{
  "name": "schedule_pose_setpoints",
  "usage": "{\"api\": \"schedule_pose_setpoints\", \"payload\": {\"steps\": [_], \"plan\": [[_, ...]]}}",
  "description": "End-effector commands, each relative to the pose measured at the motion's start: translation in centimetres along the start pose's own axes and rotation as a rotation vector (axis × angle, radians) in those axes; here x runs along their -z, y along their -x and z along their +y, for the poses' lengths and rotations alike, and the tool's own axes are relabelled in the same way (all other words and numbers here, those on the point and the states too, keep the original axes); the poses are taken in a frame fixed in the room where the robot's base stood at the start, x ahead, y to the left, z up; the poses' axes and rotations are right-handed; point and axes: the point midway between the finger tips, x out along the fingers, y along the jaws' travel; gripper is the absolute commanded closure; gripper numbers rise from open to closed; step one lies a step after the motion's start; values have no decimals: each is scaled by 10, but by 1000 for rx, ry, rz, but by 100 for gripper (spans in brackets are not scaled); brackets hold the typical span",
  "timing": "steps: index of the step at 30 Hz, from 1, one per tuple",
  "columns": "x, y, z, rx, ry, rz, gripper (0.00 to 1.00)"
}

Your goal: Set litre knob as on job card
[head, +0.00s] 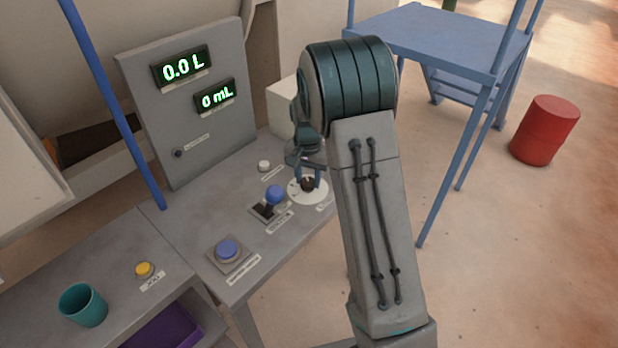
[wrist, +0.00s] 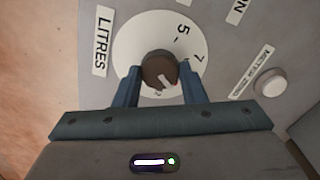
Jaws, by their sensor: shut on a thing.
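The litre knob (wrist: 159,68) is dark brown with a pale pointer mark. It sits at the centre of a white round dial (wrist: 130,40), beside a label reading LITRES (wrist: 102,40). The numbers 5 and 7 show on the dial; the pointer faces the lower right in the wrist view, towards my gripper's side. My gripper (wrist: 163,82) is shut on the knob, one blue finger on each side. In the head view the knob (head: 308,184) and dial (head: 300,196) are partly hidden by my gripper (head: 308,172). The upper display (head: 182,66) reads 0.0 L. No job card is recognisable.
A lower display (head: 214,98) reads 0 mL. A blue-knobbed lever (head: 274,195), a blue button (head: 228,250) and a white button (head: 264,166) are near the dial. A yellow button (head: 144,269) and teal cup (head: 83,305) are at left. A blue post (head: 115,100) stands in front.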

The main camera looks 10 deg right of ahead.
Motion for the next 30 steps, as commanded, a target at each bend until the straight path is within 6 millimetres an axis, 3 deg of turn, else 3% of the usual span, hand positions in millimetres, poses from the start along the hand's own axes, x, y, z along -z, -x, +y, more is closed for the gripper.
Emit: {"api": "schedule_pose_setpoints", "payload": {"steps": [18, 30], "plan": [[0, 2, -2, 4, -519, 3, 86], [0, 2, -3, 7, -661, 3, 86]]}}
